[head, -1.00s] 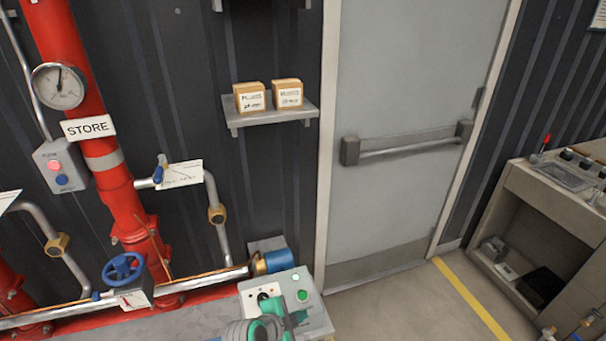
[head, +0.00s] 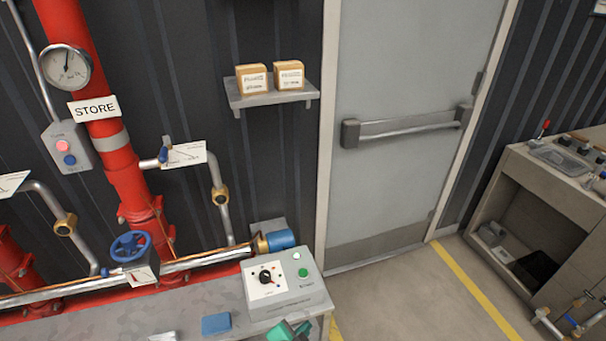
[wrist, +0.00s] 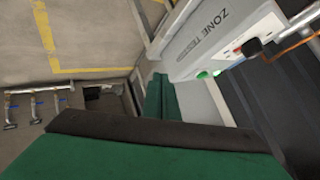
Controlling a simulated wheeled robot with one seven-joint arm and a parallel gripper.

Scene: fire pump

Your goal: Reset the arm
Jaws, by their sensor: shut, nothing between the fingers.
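My gripper (head: 290,331) shows as a green piece at the bottom edge of the head view, just below the front of the grey control box (head: 288,285). Most of the gripper and arm is cut off there. In the wrist view my gripper (wrist: 158,117) shows large green finger parts with a dark edge, shut and empty. The control box appears at the upper right of the wrist view, tilted, with "ZONE TEST" lettering, a black knob and a green button.
The box stands on a grey bench (head: 190,306) with a blue block (head: 216,323). Red pipes (head: 125,185) and a blue handwheel (head: 130,246) are at left. A grey door (head: 400,130) and a workbench (head: 560,190) are right. Open floor (head: 400,300) lies between.

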